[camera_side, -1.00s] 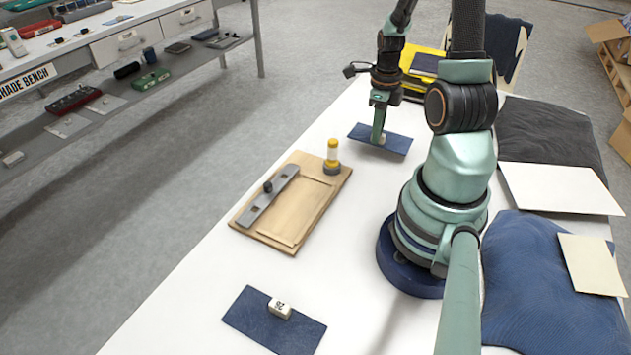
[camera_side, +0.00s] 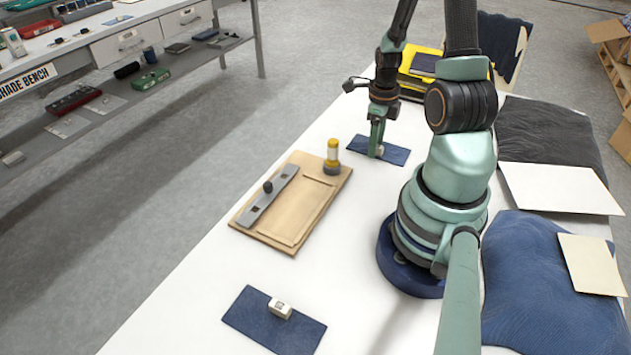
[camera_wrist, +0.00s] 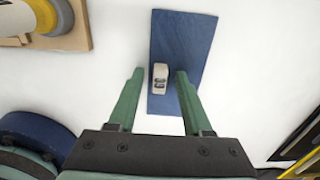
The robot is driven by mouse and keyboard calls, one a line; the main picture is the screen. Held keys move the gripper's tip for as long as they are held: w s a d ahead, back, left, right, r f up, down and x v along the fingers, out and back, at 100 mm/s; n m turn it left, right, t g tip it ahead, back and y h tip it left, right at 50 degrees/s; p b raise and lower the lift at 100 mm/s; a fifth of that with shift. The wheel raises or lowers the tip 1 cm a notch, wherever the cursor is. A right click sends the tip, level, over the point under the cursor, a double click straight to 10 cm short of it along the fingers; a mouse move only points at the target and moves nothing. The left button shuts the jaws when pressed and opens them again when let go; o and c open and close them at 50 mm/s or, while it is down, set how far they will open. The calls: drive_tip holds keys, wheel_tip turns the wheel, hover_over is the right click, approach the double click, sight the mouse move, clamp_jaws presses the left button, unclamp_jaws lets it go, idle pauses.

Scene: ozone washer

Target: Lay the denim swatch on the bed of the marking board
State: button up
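A dark blue denim swatch (camera_side: 397,156) lies on the white table beyond the marking board, with a small pale block (camera_wrist: 160,78) on it. A second blue swatch (camera_side: 250,318) with a white block (camera_side: 280,308) lies at the near end. My gripper (camera_side: 376,153) is low over the far swatch. In the wrist view its fingers (camera_wrist: 158,78) are apart, one on each side of the block, with gaps visible.
A yellow case (camera_side: 420,70) stands behind my gripper. Dark and blue cloth piles (camera_side: 545,290) and pale cards (camera_side: 560,187) lie right of my base. The table between board and near swatch is clear. A shelf bench (camera_side: 110,60) stands apart at left.

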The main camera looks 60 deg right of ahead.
wheel_tip(320, 180, up, 11)
drive_tip(key=w+a+r+n+t, duration=0.1)
drive_tip(key=w+a+r+n, duration=0.2)
drive_tip(key=a+n, duration=0.4)
drive_tip(key=w+a+r+n+t, duration=0.2)
drive_tip(key=a+r+n, duration=0.3)
drive_tip(key=n, duration=1.1)
drive_tip(key=w+a+r+n+t, duration=0.2)
drive_tip(key=w+a+r+n, duration=0.3)
drive_tip(key=a+n, duration=0.6)
drive_tip(key=shift+a, duration=0.15)
drive_tip(key=o, duration=0.4)
drive_tip(key=shift+s+a+r+n+t, duration=0.15)
drive_tip(key=shift+a+n+t, duration=0.25)
drive_tip(key=shift+n, duration=0.6)
drive_tip(key=shift+o, duration=0.2)
